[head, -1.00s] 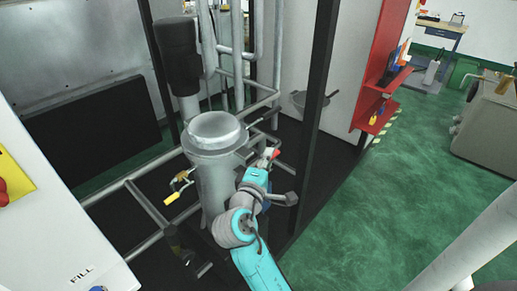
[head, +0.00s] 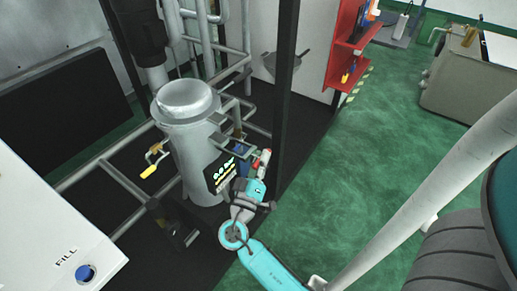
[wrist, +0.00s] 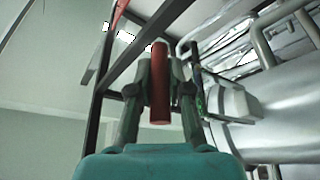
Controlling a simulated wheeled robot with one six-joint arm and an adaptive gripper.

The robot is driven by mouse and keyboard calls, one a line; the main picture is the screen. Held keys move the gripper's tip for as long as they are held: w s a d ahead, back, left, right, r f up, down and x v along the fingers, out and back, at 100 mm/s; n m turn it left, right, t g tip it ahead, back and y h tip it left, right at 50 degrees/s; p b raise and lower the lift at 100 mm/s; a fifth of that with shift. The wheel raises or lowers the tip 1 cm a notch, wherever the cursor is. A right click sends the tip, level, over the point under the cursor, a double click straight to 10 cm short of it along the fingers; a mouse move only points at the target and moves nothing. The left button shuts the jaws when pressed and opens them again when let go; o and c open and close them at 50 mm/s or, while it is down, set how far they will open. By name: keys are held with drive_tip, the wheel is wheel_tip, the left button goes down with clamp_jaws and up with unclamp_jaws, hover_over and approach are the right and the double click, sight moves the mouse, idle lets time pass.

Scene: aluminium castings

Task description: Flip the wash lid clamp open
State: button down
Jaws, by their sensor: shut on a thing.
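The wash vessel (head: 192,150) is a grey upright cylinder with a round pale lid (head: 187,97) lying flat on its top. The clamp's red handle (head: 264,158) shows to the right of the vessel, just beyond my wrist. In the wrist view, my gripper (wrist: 160,70) is shut on the red handle (wrist: 160,95), a bar between the two dark fingers. The clamp's latch end is too small and partly hidden to make out, so I cannot tell how it sits on the lid.
A dark panel with lit markings (head: 220,174) is beside my arm on the vessel's front. A yellow-handled valve (head: 150,168) sticks out at left. A black frame post (head: 286,85) stands close on the right. Green floor (head: 345,170) is open beyond it.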

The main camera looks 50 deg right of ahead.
drive_tip(key=shift+w+f, duration=0.1)
drive_tip(key=shift+f, duration=2.25)
drive_tip(key=c, duration=1.4)
unclamp_jaws()
drive_tip(key=shift+o, duration=0.2)
drive_tip(key=v, duration=1.2)
drive_tip(key=shift+f, duration=0.1)
